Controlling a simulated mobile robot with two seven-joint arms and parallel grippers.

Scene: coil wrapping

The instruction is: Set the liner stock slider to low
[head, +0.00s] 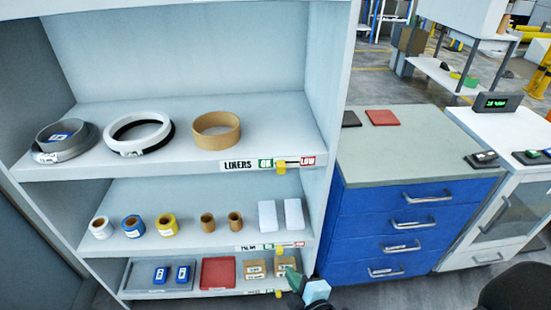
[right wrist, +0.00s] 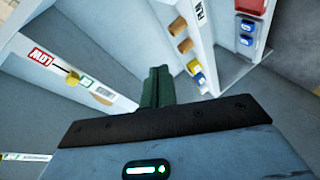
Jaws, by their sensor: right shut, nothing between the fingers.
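The liners label (head: 238,165) is on the front edge of the top shelf in the head view. To its right are a green OK mark (head: 265,163) and a red LOW mark (head: 307,161). The liner stock slider (head: 281,168), a yellow knob, sits between the marks, closer to OK. My right gripper (head: 293,278), with dark green fingers, is well below it, by the lowest shelf's right end. Its shut, empty fingers also show in the right wrist view (right wrist: 157,88). A yellow slider (right wrist: 72,78) beside an upside-down LOW mark is there, apart from them; I cannot tell which shelf. My left gripper is out of view.
The middle shelf's yellow slider (head: 279,249) and the bottom shelf's slider (head: 278,293) lie near my right gripper. Rings, rolls and boxes stand on the shelves. A blue drawer cabinet (head: 370,225) stands right of the shelf unit.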

